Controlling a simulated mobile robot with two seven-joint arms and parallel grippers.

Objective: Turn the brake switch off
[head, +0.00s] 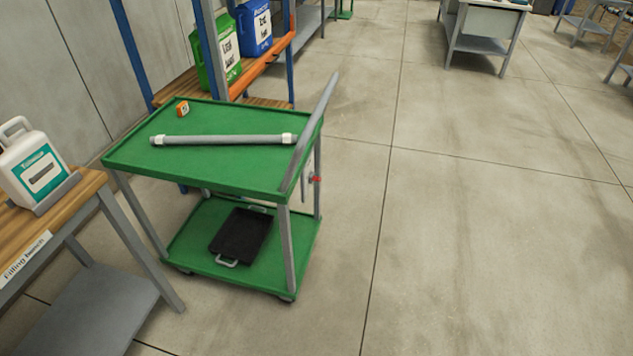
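A green two-tier cart (190,178) stands left of centre. A small red part (316,179) shows on the cart's right side, by the grey post below the handle. It may be the brake switch, but it is too small to tell its position. A grey sloping handle (311,128) rises along the cart's right edge. Neither of my grippers is in view.
A grey tube (222,140) with white ends and a small orange box (183,109) lie on the cart's top. A black tray (241,237) is on its lower shelf. A filling bench (82,192) stands at left, with a white canister (33,165). Floor at right is clear.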

